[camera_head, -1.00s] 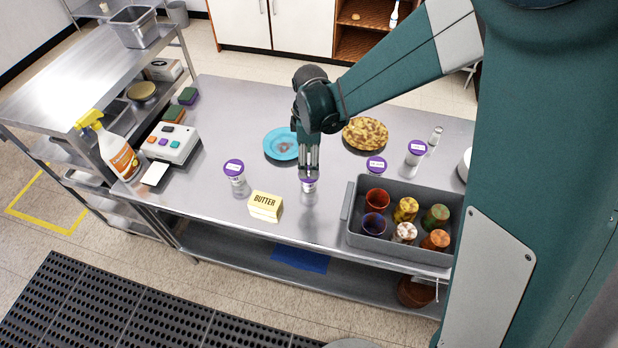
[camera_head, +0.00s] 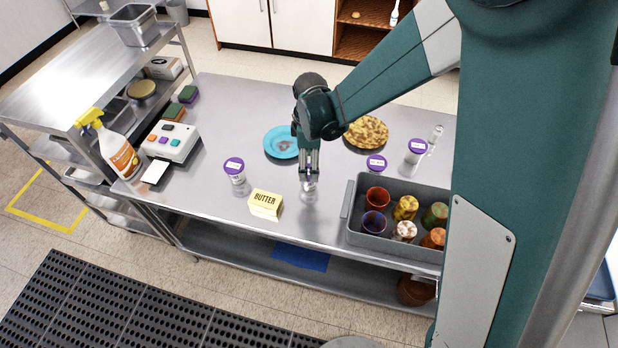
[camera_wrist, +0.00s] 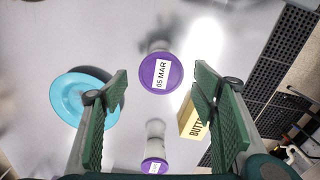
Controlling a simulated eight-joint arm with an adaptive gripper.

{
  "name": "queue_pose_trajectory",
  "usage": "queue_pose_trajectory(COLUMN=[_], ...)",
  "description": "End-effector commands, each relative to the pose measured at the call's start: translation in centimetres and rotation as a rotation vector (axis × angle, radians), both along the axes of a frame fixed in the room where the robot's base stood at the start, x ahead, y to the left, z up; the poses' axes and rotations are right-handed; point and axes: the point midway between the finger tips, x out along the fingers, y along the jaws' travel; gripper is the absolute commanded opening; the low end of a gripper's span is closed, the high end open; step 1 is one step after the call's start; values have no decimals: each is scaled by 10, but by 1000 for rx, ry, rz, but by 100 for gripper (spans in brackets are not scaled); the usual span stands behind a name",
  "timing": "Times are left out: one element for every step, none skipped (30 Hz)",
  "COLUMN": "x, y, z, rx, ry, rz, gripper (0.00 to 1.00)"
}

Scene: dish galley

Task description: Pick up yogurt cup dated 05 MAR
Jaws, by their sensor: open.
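The yogurt cup dated 05 MAR (camera_wrist: 161,73) has a purple lid with a white date label, which I read in the wrist view. It stands upright on the steel table, between my open fingers as seen there. My gripper (camera_wrist: 160,78) is open and empty, pointing down. In the head view my gripper (camera_head: 309,174) is right over this cup (camera_head: 309,189) and hides much of its lid. I cannot tell whether the fingertips are below lid height. A second purple-lidded cup (camera_head: 234,166) stands to the left; it also shows in the wrist view (camera_wrist: 154,166), its date too small to read.
A butter block (camera_head: 265,204) is near at front left, and a blue plate (camera_head: 281,142) is behind. A grey bin (camera_head: 347,205) of several cups stands close right. More purple-lidded cups (camera_head: 376,162) (camera_head: 417,146) and a brown-patterned plate (camera_head: 366,132) are right and behind.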

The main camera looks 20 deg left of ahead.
Motion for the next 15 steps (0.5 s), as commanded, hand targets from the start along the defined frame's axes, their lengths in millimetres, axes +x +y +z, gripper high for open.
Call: queue_pose_trajectory(x=[0,0,0,0,0,0,0,0,0,0,0,-1,-1,-1,-1], y=[0,0,0,0,0,0,0,0,1,1,1,1,1,2,2], z=[0,0,0,0,-1,-2,-3,-4,-6,-7,-9,-12,-15,-18,-21], rx=[0,0,0,0,0,0,0,0,0,0,0,0,0,0,0], ry=[0,0,0,0,0,0,0,0,0,0,0,0,0,0,0], rz=[0,0,0,0,0,0,0,0,0,0,0,0,0,0,0], gripper=[58,58,58,58,58,58,58,58,58,58,58,58,58,58,58])
